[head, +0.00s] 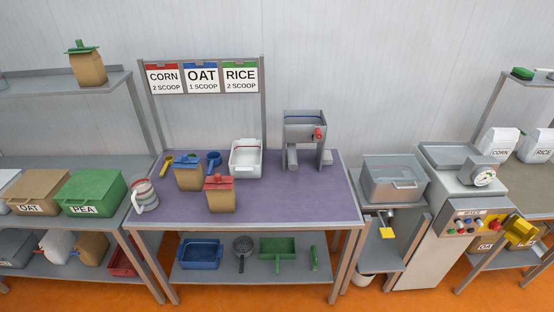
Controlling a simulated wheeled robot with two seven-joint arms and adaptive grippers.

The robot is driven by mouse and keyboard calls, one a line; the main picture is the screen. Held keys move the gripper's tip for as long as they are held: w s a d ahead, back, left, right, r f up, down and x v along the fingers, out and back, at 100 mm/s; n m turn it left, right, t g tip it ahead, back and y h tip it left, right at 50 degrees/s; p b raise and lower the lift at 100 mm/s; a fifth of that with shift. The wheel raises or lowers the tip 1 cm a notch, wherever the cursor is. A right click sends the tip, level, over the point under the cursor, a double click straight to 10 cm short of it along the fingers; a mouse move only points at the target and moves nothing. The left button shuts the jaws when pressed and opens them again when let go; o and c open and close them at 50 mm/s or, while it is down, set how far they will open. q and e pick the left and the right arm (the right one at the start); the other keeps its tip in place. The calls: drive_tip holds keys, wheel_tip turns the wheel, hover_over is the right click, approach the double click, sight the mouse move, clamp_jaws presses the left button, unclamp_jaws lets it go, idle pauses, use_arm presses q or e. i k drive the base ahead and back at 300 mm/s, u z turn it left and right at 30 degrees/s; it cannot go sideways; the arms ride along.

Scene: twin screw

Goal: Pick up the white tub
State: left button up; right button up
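Neither of my grippers shows in the head view.
Brown bags with a blue top (188,178) and a red top (220,200) stand left of the tub, with a blue scoop (214,160) and a yellow scoop (166,162). A grey machine (304,130) stands right of it. The table's front right is clear.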

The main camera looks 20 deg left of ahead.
sight(246, 156)
drive_tip(key=z, duration=0.05)
drive_tip(key=i, duration=0.2)
drive_tip(key=u, duration=0.85)
